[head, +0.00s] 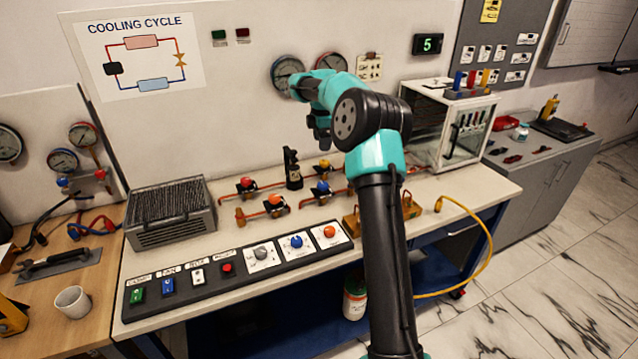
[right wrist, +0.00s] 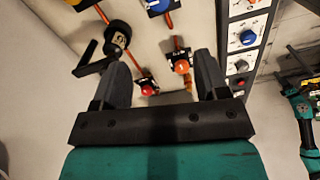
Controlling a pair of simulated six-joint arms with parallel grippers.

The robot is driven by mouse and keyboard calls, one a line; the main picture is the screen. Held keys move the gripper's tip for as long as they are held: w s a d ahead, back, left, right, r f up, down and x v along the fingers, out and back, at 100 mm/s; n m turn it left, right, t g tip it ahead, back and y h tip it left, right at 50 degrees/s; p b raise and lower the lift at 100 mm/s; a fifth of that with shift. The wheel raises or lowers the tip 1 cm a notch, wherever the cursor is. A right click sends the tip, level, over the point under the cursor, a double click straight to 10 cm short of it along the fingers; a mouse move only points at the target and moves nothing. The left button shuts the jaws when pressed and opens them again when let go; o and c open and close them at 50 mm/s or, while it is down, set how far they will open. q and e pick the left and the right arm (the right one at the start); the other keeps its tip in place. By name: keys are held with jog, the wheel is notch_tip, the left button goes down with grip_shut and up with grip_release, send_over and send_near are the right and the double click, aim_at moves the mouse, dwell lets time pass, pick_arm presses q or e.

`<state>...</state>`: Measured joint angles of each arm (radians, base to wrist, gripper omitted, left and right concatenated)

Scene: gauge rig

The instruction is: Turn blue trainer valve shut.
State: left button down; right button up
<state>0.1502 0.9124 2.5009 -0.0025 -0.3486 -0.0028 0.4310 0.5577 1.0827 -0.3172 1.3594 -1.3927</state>
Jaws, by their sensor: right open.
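The blue trainer valve has a blue knob (head: 322,187) on a copper pipe on the bench, in the middle of the head view. In the right wrist view its blue knob (right wrist: 158,5) is cut off by the top edge. My right gripper (head: 319,130) is above the back of the bench, apart from the valve and partly hidden by its own arm. In the right wrist view its two fingers (right wrist: 163,80) are spread with nothing held, and a red and an orange knob show between them. My left gripper does not show.
Red (head: 246,183) and orange (head: 275,200) valves stand left of the blue one, another orange-yellow valve (head: 324,165) behind it. A black upright device (head: 293,168) is close by. The control panel (head: 205,285) lines the front; a glass-fronted cabinet (head: 468,135) stands right.

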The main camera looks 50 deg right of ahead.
aim_at(323, 184)
jog(key=shift+s+d+r, duration=0.1)
jog(key=shift+d+r, duration=0.05)
jog(key=shift+d, duration=0.05)
notch_tip(323, 184, down, 18)
jog(key=shift+r, duration=0.25)
dwell(0.6)
jog(key=c, duration=0.9)
